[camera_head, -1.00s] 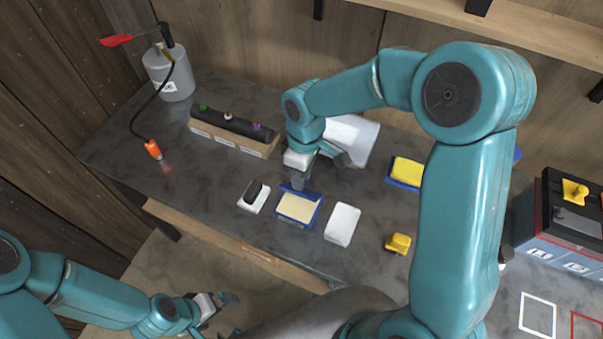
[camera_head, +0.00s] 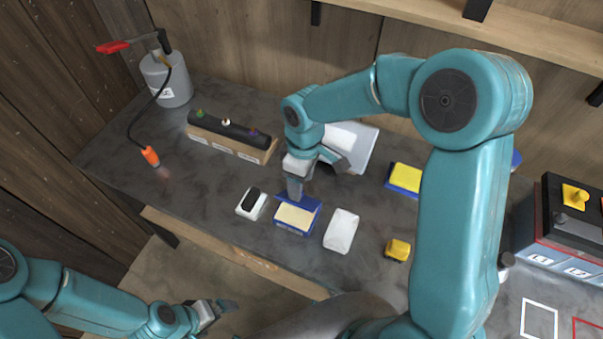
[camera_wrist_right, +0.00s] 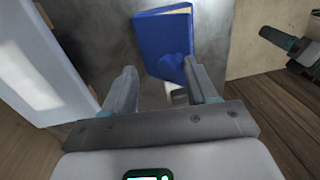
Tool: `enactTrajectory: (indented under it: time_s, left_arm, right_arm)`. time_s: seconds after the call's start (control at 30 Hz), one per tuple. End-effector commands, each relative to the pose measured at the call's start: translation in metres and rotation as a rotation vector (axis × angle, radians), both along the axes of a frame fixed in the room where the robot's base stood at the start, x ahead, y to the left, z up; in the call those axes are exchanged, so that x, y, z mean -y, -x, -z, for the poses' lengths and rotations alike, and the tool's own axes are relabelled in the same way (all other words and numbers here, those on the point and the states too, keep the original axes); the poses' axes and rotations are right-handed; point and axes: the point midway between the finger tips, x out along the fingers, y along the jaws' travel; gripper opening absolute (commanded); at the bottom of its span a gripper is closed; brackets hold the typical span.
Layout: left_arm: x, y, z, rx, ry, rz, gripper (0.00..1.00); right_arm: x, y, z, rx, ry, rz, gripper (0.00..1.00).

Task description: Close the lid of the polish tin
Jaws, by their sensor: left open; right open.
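The polish tin (camera_head: 293,217) is a blue box with a cream inside, on the grey bench. Its blue lid (camera_head: 311,203) stands raised along the back edge. The lid's blue outer face (camera_wrist_right: 165,40) fills the upper middle of the right wrist view. My right gripper (camera_head: 316,177) is open, above and behind the tin, with one finger pointing down at the lid's left part. I cannot tell whether it touches. Both fingers show apart and empty in the wrist view (camera_wrist_right: 162,88). My left gripper (camera_head: 221,306) is open, low and left, in front of the bench.
A white block with a black top (camera_head: 251,203) is left of the tin and a white block (camera_head: 341,231) right of it. A yellow toy-like piece (camera_head: 397,249), a blue-and-yellow box (camera_head: 405,178) and a labelled rack (camera_head: 232,139) are nearby. A pale panel (camera_head: 353,142) stands behind the gripper.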

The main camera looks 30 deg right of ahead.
Motion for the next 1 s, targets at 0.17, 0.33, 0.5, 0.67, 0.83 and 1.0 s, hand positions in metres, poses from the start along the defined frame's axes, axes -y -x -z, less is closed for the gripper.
enactTrajectory:
  time_s: [0.17,0.33,0.5,0.67,0.83,1.0]
  left_arm:
    - [0.000,0.000,0.001,0.000,0.000,0.000,1.00]
    - [0.000,0.000,0.002,0.000,0.000,0.000,1.00]
    - [0.000,0.000,0.001,0.000,0.000,0.000,1.00]
    - [0.000,0.000,0.000,0.000,0.000,0.000,1.00]
    - [0.000,0.000,-0.001,0.000,0.000,0.000,1.00]
    - [0.000,0.000,-0.001,0.000,0.000,0.000,1.00]
  right_arm:
    - [0.002,-0.003,-0.021,0.006,0.000,0.002,0.57]
    - [0.005,-0.006,-0.065,0.009,-0.001,0.002,0.57]
    - [0.009,-0.008,-0.110,0.007,-0.001,0.001,0.57]
    - [0.011,-0.010,-0.142,0.006,-0.001,0.001,0.57]
    - [0.013,-0.011,-0.159,0.003,0.000,0.000,0.57]
    - [0.013,-0.011,-0.163,0.002,0.001,0.000,0.57]
